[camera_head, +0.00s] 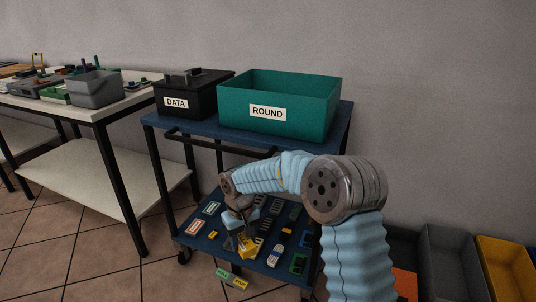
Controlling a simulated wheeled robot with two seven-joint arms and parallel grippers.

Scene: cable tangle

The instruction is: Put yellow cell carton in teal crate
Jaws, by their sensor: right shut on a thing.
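The teal crate (314,117), labelled ROUND, stands on the top shelf of the blue cart. Its inside is only partly visible above the near wall. My right gripper (243,235) reaches down over the cart's lower shelf, below and in front of the crate. It is shut on the yellow cell carton (248,246), which shows at its fingertips low over the shelf. The gripper partly covers the carton, and I cannot tell whether the carton touches the shelf. My left gripper is not in view.
A dark DATA box (190,92) stands left of the crate. The cart's top shelf (170,123) overhangs the lower one, where several small items lie. A table (115,105) with a grey bin (95,90) is at left. Grey and yellow bins (505,265) line the lower right.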

